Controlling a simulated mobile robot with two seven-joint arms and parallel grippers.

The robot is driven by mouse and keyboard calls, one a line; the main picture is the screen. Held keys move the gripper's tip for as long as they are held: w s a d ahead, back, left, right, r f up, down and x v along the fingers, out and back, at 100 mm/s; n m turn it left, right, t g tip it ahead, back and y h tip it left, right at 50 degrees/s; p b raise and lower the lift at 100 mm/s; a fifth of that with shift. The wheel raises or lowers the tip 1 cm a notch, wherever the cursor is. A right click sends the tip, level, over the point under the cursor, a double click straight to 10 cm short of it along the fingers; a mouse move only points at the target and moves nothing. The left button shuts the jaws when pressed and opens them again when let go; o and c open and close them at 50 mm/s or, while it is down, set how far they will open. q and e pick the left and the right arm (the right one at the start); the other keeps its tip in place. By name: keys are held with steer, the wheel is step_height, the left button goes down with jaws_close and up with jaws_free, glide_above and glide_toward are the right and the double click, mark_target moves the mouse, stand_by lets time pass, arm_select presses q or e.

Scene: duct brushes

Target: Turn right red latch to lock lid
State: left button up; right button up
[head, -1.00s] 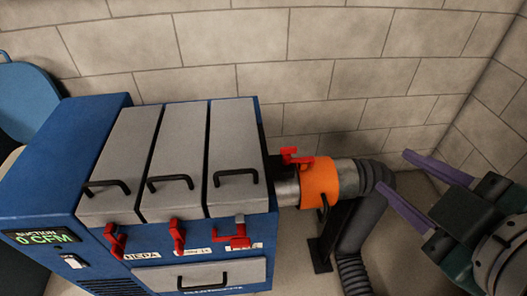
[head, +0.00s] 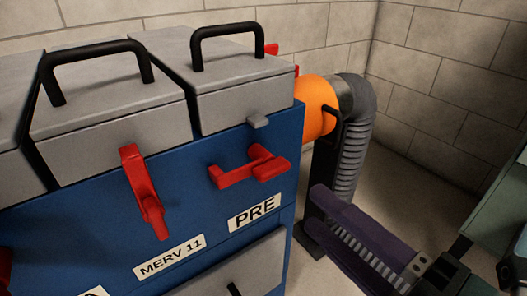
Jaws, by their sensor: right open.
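The right red latch (head: 250,167) is on the blue cabinet's front in the head view, above the PRE label. Its arm lies sideways, roughly level. My left gripper is not in view.
The middle latch (head: 142,190) hangs upright below the middle grey lid (head: 110,120). An orange duct collar (head: 319,105) and grey ribbed hose (head: 353,140) stand right of the blue cabinet (head: 200,195), behind my gripper. A block wall (head: 440,75) closes the back.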

mark_target(277, 174)
steer(key=b+x, duration=0.2)
steer(key=x, duration=0.8)
steer(key=shift+d, duration=0.2)
jaws_close()
